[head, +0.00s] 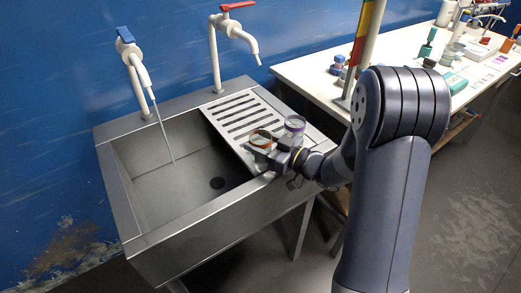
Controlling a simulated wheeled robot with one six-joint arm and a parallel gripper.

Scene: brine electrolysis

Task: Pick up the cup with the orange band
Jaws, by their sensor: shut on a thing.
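The cup with the orange band (261,139) is a small clear cup at the right side of the sink, over the front end of the slotted drainboard. My gripper (269,151) reaches it from the right and is shut on it. I cannot tell whether the cup's base touches the drainboard. A second clear cup with a purplish rim (295,124) stands just behind and to the right of the gripper. The lower part of the held cup is partly hidden by the gripper.
The steel sink (133,215) has an open basin at left. A thin stream runs from the blue-handled tap (137,70); a red-handled tap (214,55) stands behind the drainboard (244,112). A white table (318,86) at right holds several lab items.

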